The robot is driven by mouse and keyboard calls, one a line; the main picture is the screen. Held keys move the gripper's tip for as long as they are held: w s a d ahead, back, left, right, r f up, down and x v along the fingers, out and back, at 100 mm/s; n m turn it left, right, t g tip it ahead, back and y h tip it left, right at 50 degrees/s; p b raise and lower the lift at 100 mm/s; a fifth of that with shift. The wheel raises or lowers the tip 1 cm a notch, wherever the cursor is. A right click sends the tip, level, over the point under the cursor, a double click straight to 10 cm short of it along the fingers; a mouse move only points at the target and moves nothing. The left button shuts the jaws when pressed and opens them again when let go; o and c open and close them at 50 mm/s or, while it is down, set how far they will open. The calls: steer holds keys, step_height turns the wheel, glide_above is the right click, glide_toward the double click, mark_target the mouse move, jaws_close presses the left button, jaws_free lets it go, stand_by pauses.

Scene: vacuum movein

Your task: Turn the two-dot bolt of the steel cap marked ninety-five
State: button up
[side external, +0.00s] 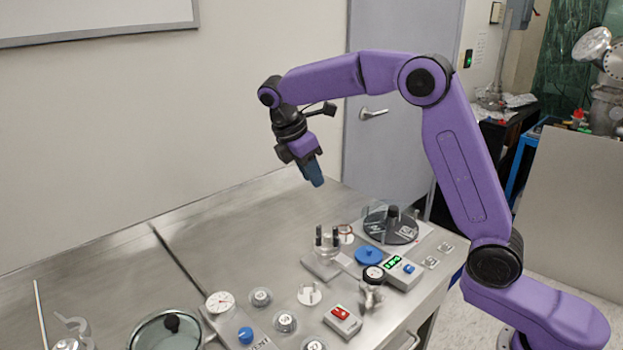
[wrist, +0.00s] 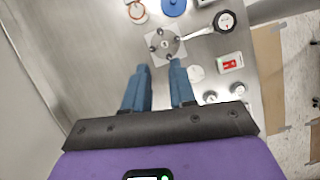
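My gripper (wrist: 160,67) has blue fingers, held apart with nothing between them; in the side external view it (side external: 316,182) hangs high above the bench. The wrist view shows a square steel piece with a round top and dark bolts (wrist: 165,45) just beyond the fingertips. In the side external view it (side external: 322,262) stands mid-bench with upright dark posts. Small round labelled steel pieces (side external: 261,297) sit nearer the front; two similar ones (wrist: 238,88) show in the wrist view. The ninety-five mark and bolt dots are too small to read, so I cannot tell which piece is the named cap.
A dark round carousel (side external: 375,232), a blue disc (side external: 369,255), a box with green display (side external: 403,273) and a red-switch box (side external: 343,321) crowd the right. A dial gauge (side external: 373,275) stands among them. A glass-lidded vessel (side external: 150,341) is front left. The back left bench is clear.

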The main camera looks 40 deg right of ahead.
steer(key=s+a+f+n+h, duration=0.2)
steer(key=s+a+f+h, duration=0.15)
steer(key=a+f, duration=0.35)
steer(key=n+t+h, duration=0.3)
steer(key=t+h, duration=0.1)
steer(key=h, duration=0.1)
glide_toward(317, 239)
steer(key=x, duration=0.9)
steer(key=shift+d, duration=0.1)
jaws_close()
